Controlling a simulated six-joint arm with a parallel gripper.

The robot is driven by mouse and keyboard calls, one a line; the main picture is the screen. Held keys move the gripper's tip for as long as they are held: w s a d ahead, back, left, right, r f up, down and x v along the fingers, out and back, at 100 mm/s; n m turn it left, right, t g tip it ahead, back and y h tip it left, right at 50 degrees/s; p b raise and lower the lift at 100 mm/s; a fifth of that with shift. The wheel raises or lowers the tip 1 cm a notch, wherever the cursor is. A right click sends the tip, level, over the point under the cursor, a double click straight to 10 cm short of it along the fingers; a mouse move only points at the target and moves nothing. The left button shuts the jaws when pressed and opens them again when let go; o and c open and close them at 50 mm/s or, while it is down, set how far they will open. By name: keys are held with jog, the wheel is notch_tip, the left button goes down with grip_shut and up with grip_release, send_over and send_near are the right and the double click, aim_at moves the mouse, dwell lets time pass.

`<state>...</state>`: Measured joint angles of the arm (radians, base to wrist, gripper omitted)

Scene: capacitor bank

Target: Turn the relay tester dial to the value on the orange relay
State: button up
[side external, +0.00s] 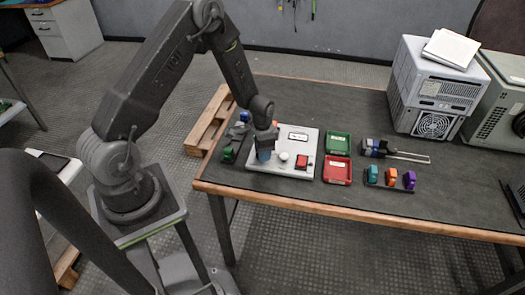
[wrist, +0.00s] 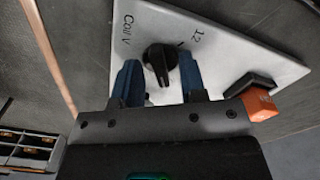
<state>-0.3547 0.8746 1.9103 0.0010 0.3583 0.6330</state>
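The relay tester (side external: 262,181) is a pale panel on the table's left part. Its black dial (wrist: 160,62) shows in the wrist view, near the printed marks "Coil V" and "12". My gripper (wrist: 160,82) has its two blue fingers on either side of the dial, open, with a gap beside the knob. I cannot tell exactly which mark the dial points to. In the side view my gripper (side external: 264,156) hides the dial. An orange relay (side external: 391,176) stands between a teal and a purple one on a dark strip; its value is too small to read.
An orange block with a black part (wrist: 260,103) is at the panel's edge. A white knob (side external: 284,156) and a red button (side external: 302,161) are on the panel. Green (side external: 338,143) and red (side external: 337,171) trays stand to its right. Grey machines (side external: 435,90) stand at the back right.

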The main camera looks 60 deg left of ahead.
notch_tip(320, 180, up, 14)
dwell(0.6)
jog(key=s+d+r+t, duration=0.2)
jog(key=d+r, duration=0.3)
jog(key=r, duration=0.4)
jog(key=s+d+r+n+t, duration=0.1)
jog(key=s+d+r, duration=0.3)
jog(key=s+r, duration=0.2)
jog(key=s+d+r+n+t, duration=0.2)
jog(key=s+d+r, duration=0.3)
jog(key=s, duration=0.6)
jog(key=shift+d+r+t, duration=0.15)
jog(key=shift+r+t, duration=0.15)
jog(key=shift+r, duration=0.2)
